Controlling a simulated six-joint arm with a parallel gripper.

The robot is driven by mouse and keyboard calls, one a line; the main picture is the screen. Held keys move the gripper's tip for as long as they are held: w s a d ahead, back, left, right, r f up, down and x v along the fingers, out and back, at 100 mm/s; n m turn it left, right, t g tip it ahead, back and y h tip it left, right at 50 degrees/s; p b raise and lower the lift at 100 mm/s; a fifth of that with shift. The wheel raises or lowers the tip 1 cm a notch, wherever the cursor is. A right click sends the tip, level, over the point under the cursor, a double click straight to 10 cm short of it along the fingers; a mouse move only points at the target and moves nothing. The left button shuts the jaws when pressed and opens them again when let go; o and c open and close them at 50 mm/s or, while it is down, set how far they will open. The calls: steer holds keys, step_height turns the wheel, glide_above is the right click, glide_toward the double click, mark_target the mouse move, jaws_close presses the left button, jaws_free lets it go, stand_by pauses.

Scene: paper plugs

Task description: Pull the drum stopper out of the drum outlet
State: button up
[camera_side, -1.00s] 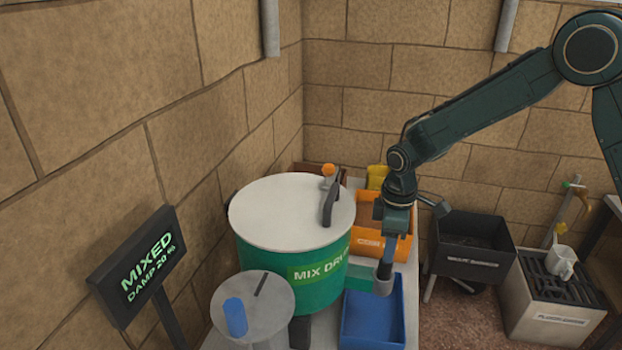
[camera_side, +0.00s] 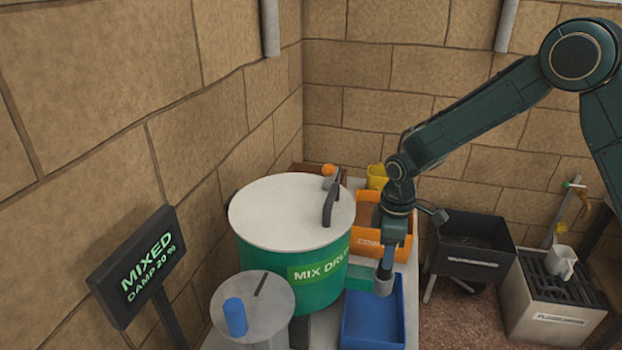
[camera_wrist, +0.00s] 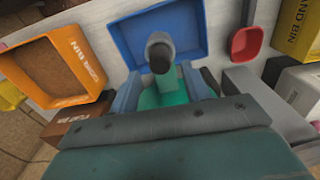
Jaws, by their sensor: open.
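The mix drum (camera_side: 318,284) is green with a white lid. A teal outlet (camera_side: 358,277) sticks out of its right side above a blue tray (camera_side: 372,325). A grey stopper (camera_side: 383,287) sits at the outlet's outer end; in the wrist view its rounded end (camera_wrist: 160,55) shows in front of the teal outlet (camera_wrist: 165,90). My gripper (camera_side: 386,268) points down at the stopper. In the wrist view my gripper (camera_wrist: 162,92) is open, with one finger on each side of the stopper and outlet. I cannot tell whether the fingers touch them.
An orange bin (camera_side: 396,240) stands behind the blue tray. A grey round stand with a blue cylinder (camera_side: 235,317) is in front of the drum. A dark barrow (camera_side: 470,250) stands right of the table. A red scoop-like dish (camera_wrist: 246,43) lies beside the tray.

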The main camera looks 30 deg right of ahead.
mark_target(384, 274)
steer(key=shift+f, duration=1.5)
jaws_close()
